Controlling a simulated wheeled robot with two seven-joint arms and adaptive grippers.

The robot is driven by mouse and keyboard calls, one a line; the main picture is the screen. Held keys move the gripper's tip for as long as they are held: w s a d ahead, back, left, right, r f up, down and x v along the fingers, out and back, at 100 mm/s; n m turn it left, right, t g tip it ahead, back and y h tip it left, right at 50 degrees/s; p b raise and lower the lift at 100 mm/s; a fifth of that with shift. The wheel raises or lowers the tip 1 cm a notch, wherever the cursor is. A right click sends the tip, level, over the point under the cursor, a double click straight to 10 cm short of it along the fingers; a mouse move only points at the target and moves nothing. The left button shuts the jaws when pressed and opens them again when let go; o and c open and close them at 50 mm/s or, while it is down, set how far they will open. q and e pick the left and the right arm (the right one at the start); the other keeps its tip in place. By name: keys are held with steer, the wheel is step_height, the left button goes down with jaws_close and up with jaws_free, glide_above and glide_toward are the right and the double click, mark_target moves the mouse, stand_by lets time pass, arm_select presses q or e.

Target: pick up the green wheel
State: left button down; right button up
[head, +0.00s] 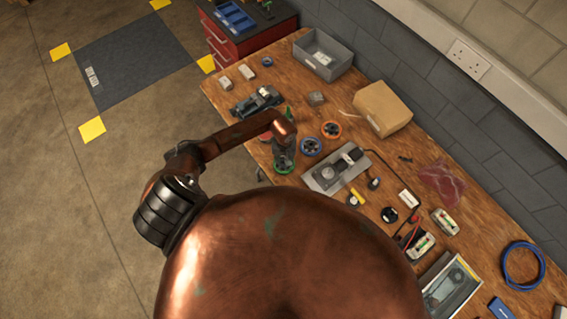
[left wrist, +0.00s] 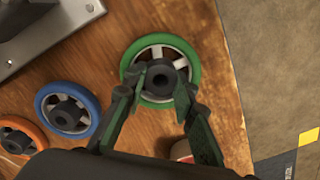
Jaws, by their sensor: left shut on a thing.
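The green wheel (head: 285,169) is near the front edge of the wooden bench, under my left gripper (head: 284,153). In the left wrist view the green wheel (left wrist: 160,50) shows its green rim, pale spokes and dark hub. The fingertips of my left gripper (left wrist: 164,80) are shut on the hub. I cannot tell whether the wheel touches the bench top. A blue wheel (head: 311,147) and an orange wheel (head: 331,129) lie beside it; the blue one also shows in the left wrist view (left wrist: 67,110). My right gripper is not in view.
A grey charger-like device (head: 333,171) sits right of the green wheel. A cardboard box (head: 383,108) and a grey bin (head: 323,55) stand at the back. A red and white round thing (left wrist: 182,150) is close to my left gripper. The bench edge is near.

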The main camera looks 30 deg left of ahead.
arm_select(q)
steer(key=shift+r, duration=0.1)
steer(key=shift+w+r, duration=0.15)
steer(key=shift+r, duration=0.3)
steer(key=r, duration=0.1)
steer(key=b, duration=0.1)
steer(key=r, duration=0.1)
steer(key=shift+s+d+r, duration=0.15)
steer(key=shift+s+r, duration=0.1)
steer(key=shift+r, duration=0.1)
steer(key=s+d+r+b, duration=0.2)
steer(key=s+d+r, duration=0.7)
steer(key=s, duration=0.1)
steer(key=shift+d+r+b, duration=0.15)
steer(key=shift+d+b, duration=0.05)
steer(key=shift+b, duration=0.15)
steer(key=shift+w, duration=0.1)
